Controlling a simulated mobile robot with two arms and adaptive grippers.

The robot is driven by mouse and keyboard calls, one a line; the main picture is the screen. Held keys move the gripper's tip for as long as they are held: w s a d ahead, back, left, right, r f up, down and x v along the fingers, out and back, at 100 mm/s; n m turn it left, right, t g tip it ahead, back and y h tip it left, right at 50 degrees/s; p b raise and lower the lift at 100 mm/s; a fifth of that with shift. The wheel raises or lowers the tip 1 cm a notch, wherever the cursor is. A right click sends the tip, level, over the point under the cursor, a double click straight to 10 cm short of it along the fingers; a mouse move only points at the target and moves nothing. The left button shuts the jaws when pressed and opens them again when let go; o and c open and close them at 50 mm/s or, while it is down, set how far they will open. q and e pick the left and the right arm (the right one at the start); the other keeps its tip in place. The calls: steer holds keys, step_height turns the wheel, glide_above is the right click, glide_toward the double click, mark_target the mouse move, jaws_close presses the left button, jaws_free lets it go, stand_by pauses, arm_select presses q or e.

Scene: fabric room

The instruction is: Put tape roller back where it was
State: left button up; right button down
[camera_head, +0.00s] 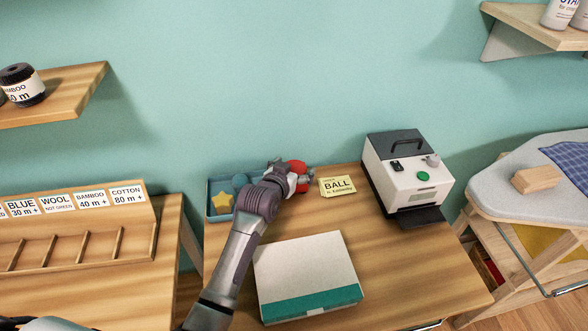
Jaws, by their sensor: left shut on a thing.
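My left gripper (303,178) reaches over the back of the wooden table, beside the right end of a small blue tray (209,196). It is shut on a rounded red object (297,166), which its fingers partly cover. I cannot tell whether the red object touches the table. I cannot make out a tape roller for certain. In the tray lie a yellow star (221,202) and a blue rounded piece (240,181); my arm hides the tray's right part. My right gripper is out of view.
A yellow card reading BALL (338,186) is right of the gripper. A white-and-black machine (408,178) stands farther right. A white-and-teal box (305,272) lies in front. A labelled rack (80,240) is left; an ironing board (500,190) is right. The table's front right is clear.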

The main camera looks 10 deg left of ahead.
arm_select(q)
steer(key=shift+s, duration=0.1)
steer(key=o, duration=1)
steer(key=shift+f, duration=0.15)
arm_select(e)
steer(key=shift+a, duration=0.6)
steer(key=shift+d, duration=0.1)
arm_select(q)
steer(key=shift+r, duration=0.2)
steer(key=shift+s+r, duration=0.1)
steer(key=shift+s, duration=0.05)
steer(key=v, duration=1.1)
steer(key=shift+s, duration=0.3)
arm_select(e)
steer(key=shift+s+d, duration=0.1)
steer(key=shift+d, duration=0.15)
arm_select(q)
steer(key=shift+r, duration=0.1)
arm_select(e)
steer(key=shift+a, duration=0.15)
